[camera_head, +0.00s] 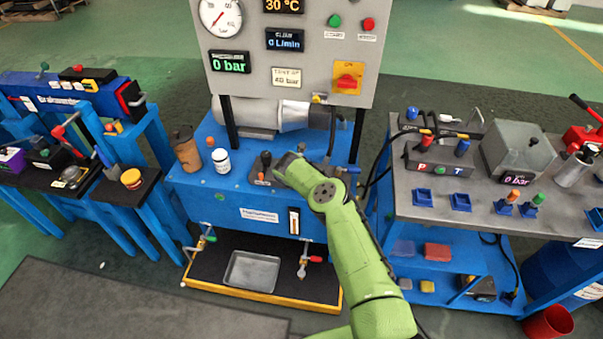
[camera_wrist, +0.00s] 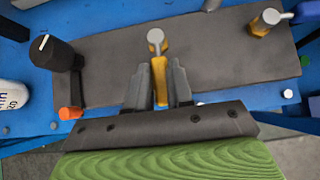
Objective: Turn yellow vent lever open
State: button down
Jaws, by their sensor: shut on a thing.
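A yellow lever (camera_wrist: 160,80) with a silver round hub at its far end lies on a dark grey plate (camera_wrist: 110,65) in the wrist view. It points toward me. My gripper (camera_wrist: 159,85) has one finger on each side of it and is shut on it. I cannot tell from any label which one is the vent lever. In the head view my green arm and gripper (camera_head: 285,168) reach the top of the blue stand (camera_head: 235,195) and hide the lever there.
A black knob with a white mark (camera_wrist: 60,55) and an orange-tipped handle (camera_wrist: 70,112) are left of my fingers. A white bottle (camera_head: 220,160) and a brown bottle (camera_head: 187,150) stand left of my gripper. The gauge panel (camera_head: 290,55) rises behind, its display reading 0 bar.

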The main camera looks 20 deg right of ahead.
jog(key=shift+s+f, duration=0.2)
jog(key=shift+f, duration=0.15)
jog(key=c, duration=1.1)
grip_release()
jog(key=shift+c, duration=0.2)
jog(key=shift+o, duration=0.7)
jog(key=shift+w, duration=0.1)
jog(key=shift+r, duration=0.15)
jog(key=shift+r, duration=0.1)
jog(key=shift+a+r, duration=0.1)
jog(key=shift+r, duration=0.1)
jog(key=p+v, duration=0.9)
jog(key=v, duration=0.6)
